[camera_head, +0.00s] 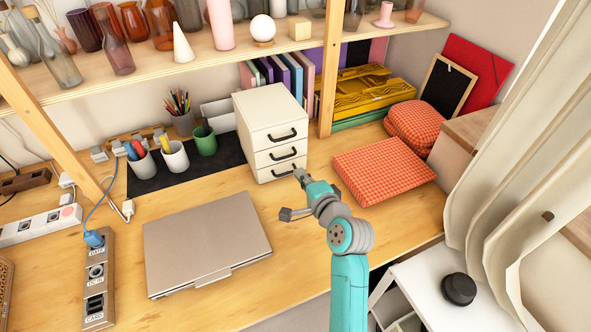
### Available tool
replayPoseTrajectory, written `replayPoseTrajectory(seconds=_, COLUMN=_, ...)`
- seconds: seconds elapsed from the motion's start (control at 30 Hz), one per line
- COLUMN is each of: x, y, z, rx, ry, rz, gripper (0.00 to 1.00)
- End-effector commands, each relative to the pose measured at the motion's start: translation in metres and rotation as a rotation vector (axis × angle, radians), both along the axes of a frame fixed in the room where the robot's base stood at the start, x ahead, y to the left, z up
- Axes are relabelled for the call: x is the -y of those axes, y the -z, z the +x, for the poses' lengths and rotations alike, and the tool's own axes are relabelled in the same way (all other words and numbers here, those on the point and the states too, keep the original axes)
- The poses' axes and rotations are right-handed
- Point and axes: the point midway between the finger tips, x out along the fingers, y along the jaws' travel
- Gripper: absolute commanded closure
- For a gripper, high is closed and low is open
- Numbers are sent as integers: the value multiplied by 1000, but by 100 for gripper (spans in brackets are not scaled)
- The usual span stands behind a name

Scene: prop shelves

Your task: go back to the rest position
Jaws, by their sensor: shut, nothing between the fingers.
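My gripper (301,174) is at the end of my teal and grey arm, above the wooden desk. It is shut and holds nothing. It is in front of the white drawer unit (262,110), close to the bottom drawer's black handle in the picture. I cannot tell whether it touches the handle. All three drawers look closed. My arm comes in from the bottom of the picture and hides part of the desk front.
A closed laptop (205,240) lies left of my arm. A red checkered cushion (384,170) lies to the right. Pen cups (173,156) stand on a dark mat at the back left. A shelf (150,72) of vases hangs above. A curtain (520,150) hangs at right.

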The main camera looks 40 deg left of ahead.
Motion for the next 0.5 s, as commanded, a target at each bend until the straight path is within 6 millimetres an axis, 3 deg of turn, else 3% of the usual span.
replayPoseTrajectory(seconds=0.23, x=37, y=-8, z=-14, rx=0, ry=2, rz=0, gripper=100)
replayPoseTrajectory(seconds=0.5, x=53, y=-12, z=-21, rx=-1, ry=0, rz=0, gripper=100)
